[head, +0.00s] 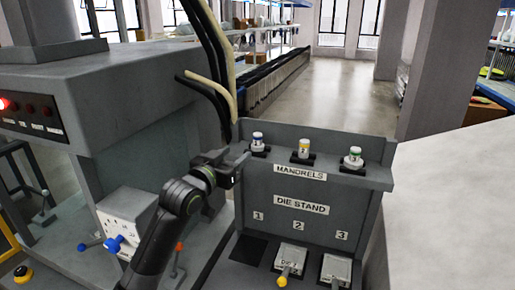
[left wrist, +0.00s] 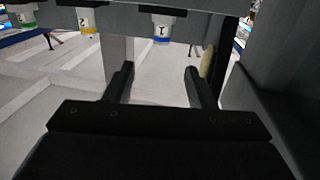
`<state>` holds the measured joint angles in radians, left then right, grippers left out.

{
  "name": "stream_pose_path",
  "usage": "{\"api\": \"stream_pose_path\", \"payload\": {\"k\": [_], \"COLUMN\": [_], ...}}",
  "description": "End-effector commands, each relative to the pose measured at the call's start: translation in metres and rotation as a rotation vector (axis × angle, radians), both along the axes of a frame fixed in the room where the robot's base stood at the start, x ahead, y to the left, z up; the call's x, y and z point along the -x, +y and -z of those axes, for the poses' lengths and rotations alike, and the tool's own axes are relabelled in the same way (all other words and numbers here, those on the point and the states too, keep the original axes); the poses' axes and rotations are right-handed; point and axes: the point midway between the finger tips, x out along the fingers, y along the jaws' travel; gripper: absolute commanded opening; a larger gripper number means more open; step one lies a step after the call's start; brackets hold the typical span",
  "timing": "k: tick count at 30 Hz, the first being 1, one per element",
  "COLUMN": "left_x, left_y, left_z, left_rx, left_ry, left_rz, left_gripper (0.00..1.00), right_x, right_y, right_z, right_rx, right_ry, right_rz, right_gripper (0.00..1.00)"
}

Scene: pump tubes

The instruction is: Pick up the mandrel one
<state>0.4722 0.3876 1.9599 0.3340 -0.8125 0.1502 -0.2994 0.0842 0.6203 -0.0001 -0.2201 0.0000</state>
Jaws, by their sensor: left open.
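Mandrel one (head: 257,140), white with a blue band, stands upright in a dark holder at the left end of the shelf above the "MANDRELS" label. In the left wrist view it appears upside down, marked 1 (left wrist: 162,28), beyond the fingers. Mandrel two (head: 304,148) with a yellow band and mandrel three (head: 353,157) with a green band stand to its right. My left gripper (head: 240,165) is at the shelf's left end, just below and left of mandrel one. Its two fingers (left wrist: 159,75) are apart with nothing between them. My right gripper is not in view.
The die stand (head: 325,222) is below the shelf, with grey dies in slots 2 (head: 290,259) and 3 (head: 336,268); slot 1 (head: 249,248) looks empty. A large grey machine (head: 130,85) stands left. Dark and cream tubes (head: 217,60) hang close above my gripper.

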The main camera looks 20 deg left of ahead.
Motion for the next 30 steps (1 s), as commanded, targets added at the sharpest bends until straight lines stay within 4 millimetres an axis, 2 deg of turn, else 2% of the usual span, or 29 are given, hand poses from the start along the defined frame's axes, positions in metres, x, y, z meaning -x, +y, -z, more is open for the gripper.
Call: {"api": "stream_pose_path", "payload": {"k": [1, 12, 23, 30], "left_x": [-0.009, -0.068, -0.089, -0.118], "left_y": [-0.002, -0.013, -0.016, -0.020], "left_z": [0.004, 0.004, 0.004, 0.006], "left_rx": [0.001, 0.000, 0.000, 0.001], "left_ry": [-0.002, 0.000, 0.002, 0.001], "left_rz": [0.001, -0.001, -0.001, 0.000], "left_gripper": [0.50, 0.50, 0.50, 0.50], "right_x": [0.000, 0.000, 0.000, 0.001], "right_y": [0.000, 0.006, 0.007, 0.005], "right_z": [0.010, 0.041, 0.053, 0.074], "right_rx": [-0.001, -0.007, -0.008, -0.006], "right_ry": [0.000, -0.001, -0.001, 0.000], "right_rz": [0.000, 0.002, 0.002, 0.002], "right_gripper": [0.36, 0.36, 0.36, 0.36]}}
